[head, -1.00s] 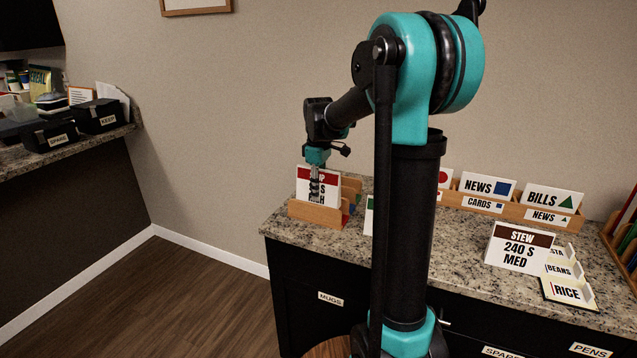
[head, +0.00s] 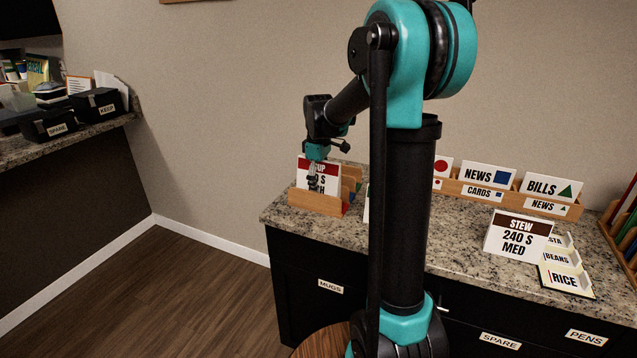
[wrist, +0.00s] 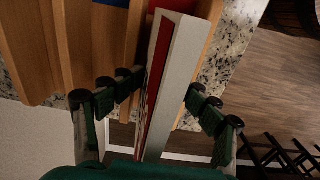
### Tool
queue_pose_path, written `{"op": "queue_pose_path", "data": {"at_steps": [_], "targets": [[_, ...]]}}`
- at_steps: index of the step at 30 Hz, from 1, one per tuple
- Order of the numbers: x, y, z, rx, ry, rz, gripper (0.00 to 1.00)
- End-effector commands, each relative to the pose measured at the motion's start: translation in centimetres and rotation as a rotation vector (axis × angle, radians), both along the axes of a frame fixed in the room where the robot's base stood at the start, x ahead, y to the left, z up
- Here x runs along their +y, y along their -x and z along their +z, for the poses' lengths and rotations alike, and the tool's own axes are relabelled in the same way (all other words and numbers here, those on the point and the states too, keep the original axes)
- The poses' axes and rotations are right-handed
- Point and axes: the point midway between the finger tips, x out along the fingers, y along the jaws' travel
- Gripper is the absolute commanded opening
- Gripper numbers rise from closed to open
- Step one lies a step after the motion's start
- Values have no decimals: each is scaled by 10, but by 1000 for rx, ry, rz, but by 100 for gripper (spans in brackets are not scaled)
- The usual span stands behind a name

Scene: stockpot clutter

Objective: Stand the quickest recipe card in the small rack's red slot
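A recipe card (head: 328,172) with a red top band stands upright in the front slot of the small wooden rack (head: 314,203). Its title ends in "UP"; my finger hides part of the text. My gripper (head: 314,184) is at this card. In the wrist view its fingers (wrist: 163,88) are spread on both sides of the card (wrist: 178,60), with gaps showing. The slot's colour mark is hard to tell; a red mark (head: 345,207) shows at the rack's right end. A brown-banded card, "STEW 240 S MED" (head: 517,240), stands farther right. Another card (head: 366,205) is mostly hidden behind my arm.
A long wooden rack (head: 480,198) at the back holds NEWS (head: 488,178) and BILLS (head: 549,189) cards. Another rack (head: 618,238) stands at the right edge. Granite counter (head: 455,240) in the middle is clear.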

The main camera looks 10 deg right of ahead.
Motion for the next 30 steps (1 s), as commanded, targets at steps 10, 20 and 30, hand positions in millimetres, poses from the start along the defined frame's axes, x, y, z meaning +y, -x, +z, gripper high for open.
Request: {"op": "queue_pose_path", "data": {"at_steps": [10, 20, 30], "targets": [[0, 1, -2, 1, -1, 0, 52], [0, 2, -2, 1, -1, 0, 52], [0, 1, 19, 0, -1, 0, 52]]}}
